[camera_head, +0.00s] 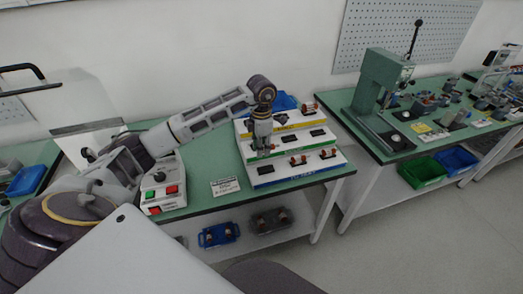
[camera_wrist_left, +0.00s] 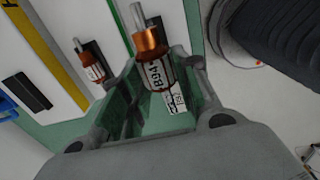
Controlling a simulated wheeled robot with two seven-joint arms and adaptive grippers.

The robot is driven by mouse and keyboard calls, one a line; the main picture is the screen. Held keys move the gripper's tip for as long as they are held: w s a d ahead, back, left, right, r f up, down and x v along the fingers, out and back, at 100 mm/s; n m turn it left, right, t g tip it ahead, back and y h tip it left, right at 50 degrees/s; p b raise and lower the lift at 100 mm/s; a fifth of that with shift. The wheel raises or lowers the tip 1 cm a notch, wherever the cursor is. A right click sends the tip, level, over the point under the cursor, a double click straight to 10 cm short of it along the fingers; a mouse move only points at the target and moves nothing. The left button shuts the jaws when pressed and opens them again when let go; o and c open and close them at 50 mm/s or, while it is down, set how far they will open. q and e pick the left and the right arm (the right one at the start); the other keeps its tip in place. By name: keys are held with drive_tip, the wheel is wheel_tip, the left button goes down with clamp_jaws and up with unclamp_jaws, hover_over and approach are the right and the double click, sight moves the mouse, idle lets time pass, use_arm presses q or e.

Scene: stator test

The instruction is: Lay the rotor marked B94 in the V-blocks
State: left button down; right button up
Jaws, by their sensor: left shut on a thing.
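My left gripper (camera_head: 263,150) is over the stepped rack on the near table. In the left wrist view its fingers (camera_wrist_left: 158,85) are shut on a rotor (camera_wrist_left: 152,70) with a copper winding, a grey shaft and a white label that appears to read B94. The shaft points to the top of that view. Another rotor (camera_wrist_left: 90,65) lies on the rack beside a dark slot. In the head view, the rack (camera_head: 297,172) has yellow, green and blue steps with small rotors on it. I cannot pick out the V-blocks with certainty. My right gripper is out of view.
A control box (camera_head: 163,187) with red and green buttons stands left of the rack, with a printed card (camera_head: 225,187) between them. A green press (camera_head: 380,80) and several small fixtures stand on the right table. Green (camera_head: 422,172) and blue (camera_head: 456,159) bins sit below it.

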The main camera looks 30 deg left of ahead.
use_arm(q)
drive_tip(key=shift+r, duration=0.1)
idle(0.4)
drive_tip(key=shift+r+p, duration=1.5)
drive_tip(key=shift+r, duration=0.95)
